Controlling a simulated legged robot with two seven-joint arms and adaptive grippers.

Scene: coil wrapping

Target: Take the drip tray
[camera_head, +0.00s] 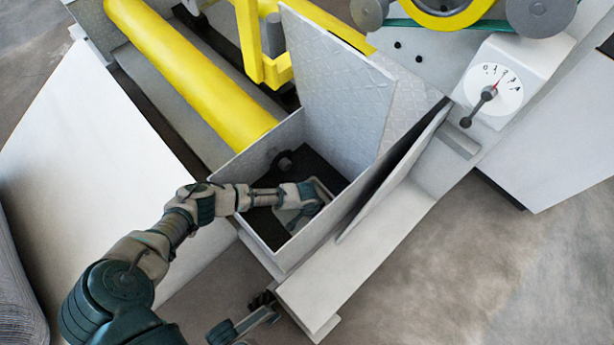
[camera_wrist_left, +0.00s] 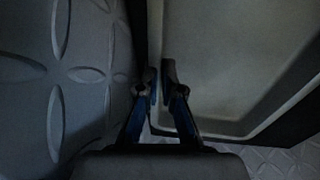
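The drip tray (camera_wrist_left: 235,65) fills the right of the left wrist view, with a pale grey inside, rounded corners and a dark rim. My left gripper (camera_wrist_left: 160,88) has one finger on each side of the tray's near wall, close together, and looks shut on it. In the head view my left gripper (camera_head: 310,198) reaches down inside an open metal compartment (camera_head: 258,245). There the hand and walls hide much of the tray. My right gripper (camera_head: 262,299) shows at the bottom, low outside the compartment; its fingers are dark and small.
A raised tread-plate lid (camera_head: 335,85) stands over the compartment. A sloping panel (camera_head: 395,170) borders it on the right. A yellow roller (camera_head: 190,70) lies to the upper left, and a dial (camera_head: 495,90) is at the upper right. The floor at the lower right is clear.

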